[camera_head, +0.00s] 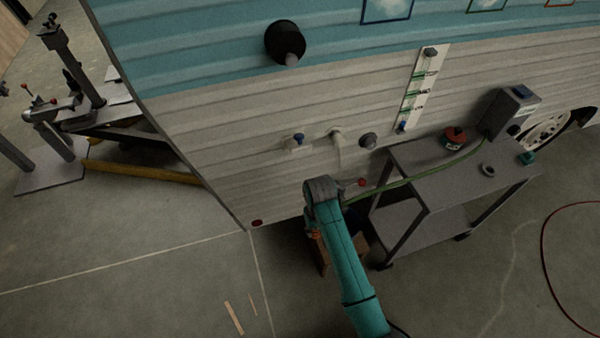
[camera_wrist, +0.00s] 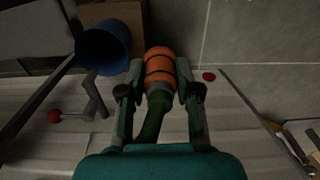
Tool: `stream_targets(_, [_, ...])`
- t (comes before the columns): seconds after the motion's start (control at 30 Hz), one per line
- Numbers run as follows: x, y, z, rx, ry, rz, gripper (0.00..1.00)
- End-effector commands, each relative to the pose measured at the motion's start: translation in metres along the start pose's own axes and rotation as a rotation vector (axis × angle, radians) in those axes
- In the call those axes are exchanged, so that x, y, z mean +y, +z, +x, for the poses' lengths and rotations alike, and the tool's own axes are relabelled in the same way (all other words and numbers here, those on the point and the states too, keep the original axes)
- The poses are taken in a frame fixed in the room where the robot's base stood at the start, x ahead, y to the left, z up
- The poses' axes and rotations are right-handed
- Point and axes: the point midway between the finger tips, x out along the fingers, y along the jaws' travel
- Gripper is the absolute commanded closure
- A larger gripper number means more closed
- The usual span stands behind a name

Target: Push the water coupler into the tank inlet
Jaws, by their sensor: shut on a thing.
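My gripper (camera_wrist: 160,88) is shut on the water coupler (camera_wrist: 160,62), an orange ribbed cylinder on the end of a green hose (camera_wrist: 154,115). The coupler sits between the two fingers, its front end pointing away from the wrist camera. In the head view my arm covers most of the gripper, and a bit of the orange coupler (camera_head: 313,233) shows low beside the camper wall. The grey wall carries several fittings: a blue-topped one (camera_head: 298,138), a pale pipe (camera_head: 337,136) and a dark round one (camera_head: 368,140). I cannot tell which is the tank inlet. The coupler is apart from them.
A grey cart (camera_head: 440,180) stands right of my arm, with a red-topped item (camera_head: 454,137) on it and the hose running across. A blue bucket (camera_wrist: 103,47) and red-knobbed pipe (camera_wrist: 55,115) are close left of the gripper. A brown box (camera_wrist: 110,13) lies beyond.

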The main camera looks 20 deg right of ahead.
Motion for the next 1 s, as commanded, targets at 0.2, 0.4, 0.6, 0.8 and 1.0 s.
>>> stream_targets(0.2, [-0.002, -0.021, 0.005, 0.082, 0.051, -0.059, 0.98])
stream_targets(0.4, [-0.002, -0.065, 0.000, 0.353, 0.185, -0.216, 0.98])
stream_targets(0.6, [-0.001, -0.093, -0.020, 0.654, 0.286, -0.344, 0.98])
stream_targets(0.8, [0.001, -0.110, -0.047, 0.939, 0.351, -0.424, 0.98])
stream_targets(1.0, [0.001, -0.118, -0.086, 1.217, 0.398, -0.468, 0.98])
